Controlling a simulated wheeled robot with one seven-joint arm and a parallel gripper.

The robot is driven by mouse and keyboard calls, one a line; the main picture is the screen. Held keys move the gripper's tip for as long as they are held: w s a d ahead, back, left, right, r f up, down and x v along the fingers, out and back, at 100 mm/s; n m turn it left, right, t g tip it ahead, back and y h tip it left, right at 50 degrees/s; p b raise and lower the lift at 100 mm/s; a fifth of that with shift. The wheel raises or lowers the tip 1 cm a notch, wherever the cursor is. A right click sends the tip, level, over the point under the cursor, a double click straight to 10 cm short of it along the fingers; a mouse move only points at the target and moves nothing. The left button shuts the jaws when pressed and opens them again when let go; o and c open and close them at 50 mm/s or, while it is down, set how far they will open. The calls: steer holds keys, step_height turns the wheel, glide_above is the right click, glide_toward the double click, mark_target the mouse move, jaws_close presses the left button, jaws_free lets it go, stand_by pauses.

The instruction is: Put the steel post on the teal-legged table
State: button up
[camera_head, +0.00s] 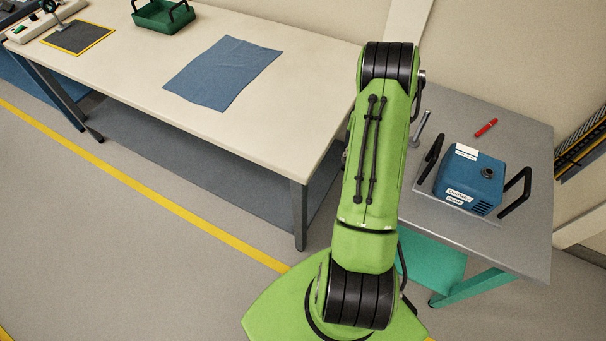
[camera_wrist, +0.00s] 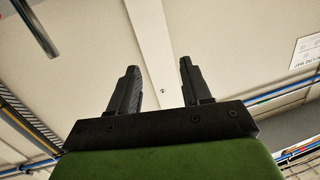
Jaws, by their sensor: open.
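A slim silvery rod (camera_head: 420,129), which looks like the steel post, shows at the left side of the teal-legged table (camera_head: 520,215) in the head view. It appears upright beside my arm; whether its foot rests on the tabletop I cannot tell. My gripper (camera_wrist: 158,82) is open in the wrist view, with nothing between its two black fingers. It faces a pale wall or ceiling surface. In the head view my gripper is hidden behind my green arm. A grey metal cylinder (camera_wrist: 36,26) crosses the top left of the wrist view, apart from the fingers; I cannot tell what it is.
A blue pump box (camera_head: 473,178) with black handles beside it and a red marker (camera_head: 486,128) occupy the grey tabletop. The long cream table (camera_head: 150,65) carries a blue cloth (camera_head: 223,72), a green tray (camera_head: 163,20) and a dark mat (camera_head: 78,37). Its front right area is bare.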

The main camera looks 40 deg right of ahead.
steer(key=w+a+r+n+t+y, duration=0.2)
steer(key=w+a+r+n+y, duration=0.3)
steer(key=a, duration=0.5)
steer(key=w+a+r+n+t+y, duration=0.1)
steer(key=w+a+r+n+y, duration=0.2)
steer(key=w+a+r+y, duration=0.5)
steer(key=s+a+r+n+g, duration=0.2)
steer(key=s+a, duration=0.7)
steer(key=a, duration=0.4)
steer(key=s+a+r+g, duration=0.1)
steer(key=s+a+g, duration=0.2)
steer(key=s, duration=0.7)
steer(key=s+a+n+g, duration=0.1)
steer(key=s+a+g, duration=0.1)
steer(key=s, duration=0.9)
steer(key=shift+a+r+g, duration=0.4)
steer(key=shift+a, duration=0.2)
